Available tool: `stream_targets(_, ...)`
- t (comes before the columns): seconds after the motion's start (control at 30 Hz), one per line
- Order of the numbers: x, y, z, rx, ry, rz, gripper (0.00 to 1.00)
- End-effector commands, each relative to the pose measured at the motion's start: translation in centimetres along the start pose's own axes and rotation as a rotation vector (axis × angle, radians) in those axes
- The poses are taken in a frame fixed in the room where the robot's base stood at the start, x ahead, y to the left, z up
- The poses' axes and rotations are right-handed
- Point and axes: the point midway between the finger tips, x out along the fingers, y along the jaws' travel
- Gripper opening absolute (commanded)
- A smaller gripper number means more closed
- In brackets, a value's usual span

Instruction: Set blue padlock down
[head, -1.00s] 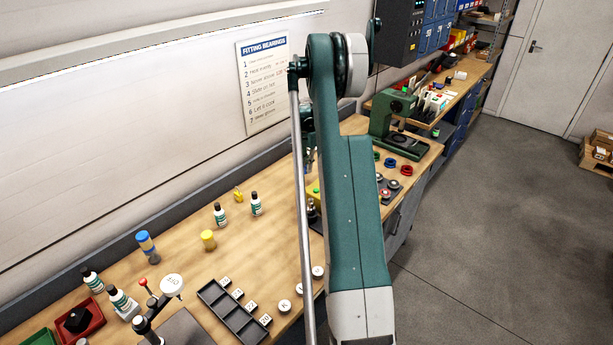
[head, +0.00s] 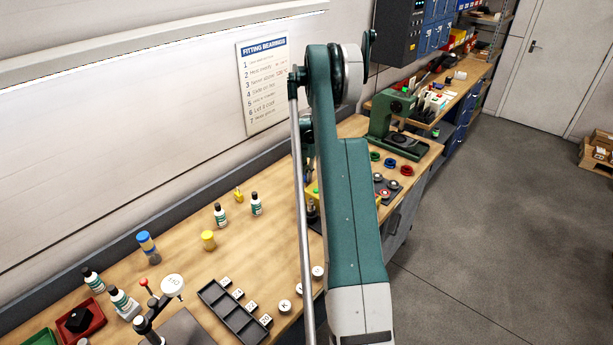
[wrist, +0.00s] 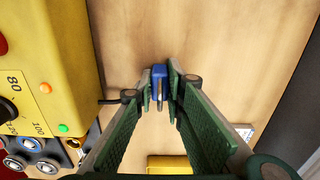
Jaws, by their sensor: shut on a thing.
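The blue padlock (wrist: 159,72) is between the fingertips of my gripper (wrist: 160,88) in the wrist view. The green fingers are shut on it, and its metal shackle points back toward the camera. Bare wooden bench top (wrist: 205,40) lies beyond it. I cannot tell whether the padlock touches the wood. In the head view my arm hides the gripper and the blue padlock.
A yellow box with a dial (wrist: 52,60) stands close on the left in the wrist view, with bearing-like rings below it. A yellow object (wrist: 172,162) is at the bottom. In the head view, bottles (head: 220,214) and a grey divided tray (head: 228,312) are on the bench.

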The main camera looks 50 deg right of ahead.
Motion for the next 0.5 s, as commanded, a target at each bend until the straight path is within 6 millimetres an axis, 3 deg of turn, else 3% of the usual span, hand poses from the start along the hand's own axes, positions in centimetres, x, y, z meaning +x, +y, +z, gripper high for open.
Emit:
stream_targets(0.4, 0.43, 0.00, 0.00, 0.000, 0.000, 0.000, 0.00)
stream_targets(0.43, 0.39, 0.00, 0.00, 0.000, 0.000, 0.000, 0.16)
stream_targets(0.5, 0.33, 0.00, 0.00, 0.000, 0.000, 0.000, 0.25)
